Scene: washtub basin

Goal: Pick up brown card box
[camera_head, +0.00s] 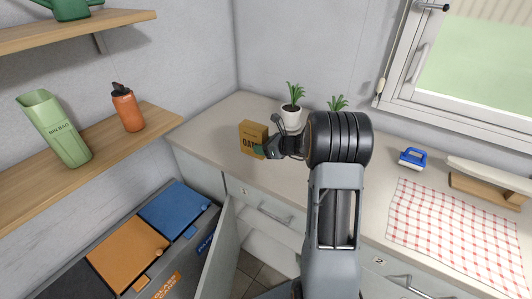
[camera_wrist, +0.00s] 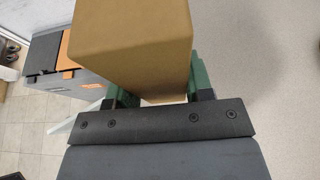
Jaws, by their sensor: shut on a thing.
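In the wrist view the box (camera_wrist: 131,45) fills the upper middle, between the green fingers. My gripper (camera_head: 262,151) is at the lower right of the box in the head view. In the wrist view my gripper (camera_wrist: 155,93) is shut on the box, one finger on each side. The fingertips are partly hidden by the box. I cannot tell whether the box is clear of the counter.
Potted plants (camera_head: 291,112) stand behind my arm. A blue-handled brush (camera_head: 412,158), a checked cloth (camera_head: 455,235) and a wooden board (camera_head: 487,190) lie to the right. Shelves hold a green bin-bag holder (camera_head: 54,130) and an orange bottle (camera_head: 127,107). A cabinet door stands open below.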

